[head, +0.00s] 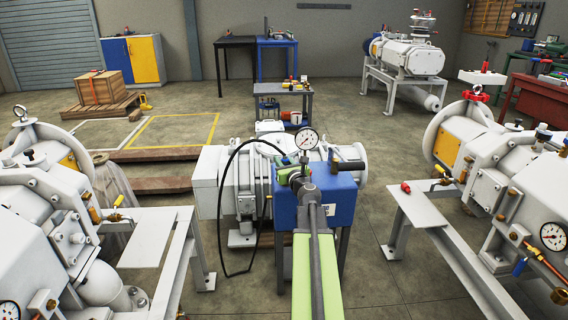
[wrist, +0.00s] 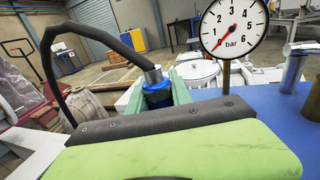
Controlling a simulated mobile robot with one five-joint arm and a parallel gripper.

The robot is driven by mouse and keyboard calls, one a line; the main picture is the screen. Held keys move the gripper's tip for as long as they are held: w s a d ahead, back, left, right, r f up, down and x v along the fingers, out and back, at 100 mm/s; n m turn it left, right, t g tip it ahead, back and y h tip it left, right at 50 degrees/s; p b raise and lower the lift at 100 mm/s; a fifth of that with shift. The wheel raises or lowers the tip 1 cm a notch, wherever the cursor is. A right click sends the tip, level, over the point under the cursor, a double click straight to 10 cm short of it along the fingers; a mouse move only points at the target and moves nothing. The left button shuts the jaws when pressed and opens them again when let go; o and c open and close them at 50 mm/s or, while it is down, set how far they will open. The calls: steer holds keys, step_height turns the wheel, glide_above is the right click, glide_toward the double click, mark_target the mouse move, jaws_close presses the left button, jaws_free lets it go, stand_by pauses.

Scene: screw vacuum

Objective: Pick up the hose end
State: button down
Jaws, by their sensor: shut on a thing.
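The hose end shows in the wrist view as a silver ferrule (wrist: 152,75) and a blue collar (wrist: 158,92) on a black hose. My gripper (wrist: 160,98) is shut on it, with green fingers on both sides of the collar. In the head view my gripper (head: 297,172) is over the blue bench (head: 330,205), left of centre. The black hose (head: 231,175) arcs up from the grip and hangs down at the left of the bench. The hose end's lower tip is hidden by my gripper in the wrist view.
A pressure gauge (head: 306,139) stands close behind my gripper, and a metal fitting (head: 347,164) is to its right.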

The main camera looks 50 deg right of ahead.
steer(key=s+d+r+p, duration=0.5)
steer(key=s+r+p, duration=0.5)
steer(key=r, duration=0.1)
steer(key=shift+s, duration=0.35)
